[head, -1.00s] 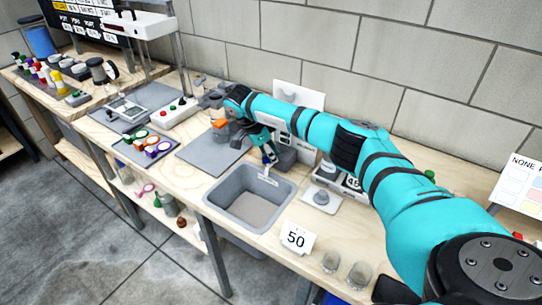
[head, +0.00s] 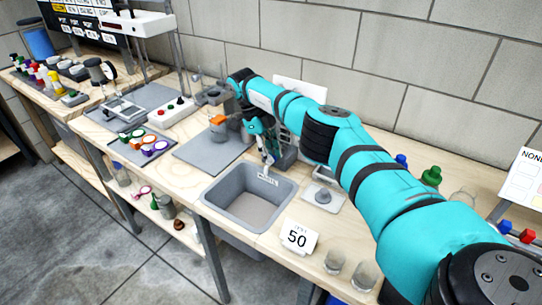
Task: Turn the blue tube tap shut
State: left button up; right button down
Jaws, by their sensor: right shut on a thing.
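My right arm reaches in from the right over the bench. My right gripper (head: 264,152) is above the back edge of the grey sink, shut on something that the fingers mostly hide. A small blue and white piece shows just below the fingertips; I cannot tell how far the tap is turned. The grey sink (head: 226,202) is a tub set in the bench, with a small white label at its back rim. My left gripper is not in view.
A grey mat (head: 200,160) with an orange-topped part (head: 218,119) lies left of the gripper. Green (head: 431,176) and blue-topped bottles stand behind my arm. A concrete wall closes the back.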

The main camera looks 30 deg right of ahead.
jog(key=shift+r+m, duration=0.1)
jog(key=shift+m, duration=0.4)
jog(key=c, duration=1.4)
grip_release()
jog(key=shift+o, duration=0.2)
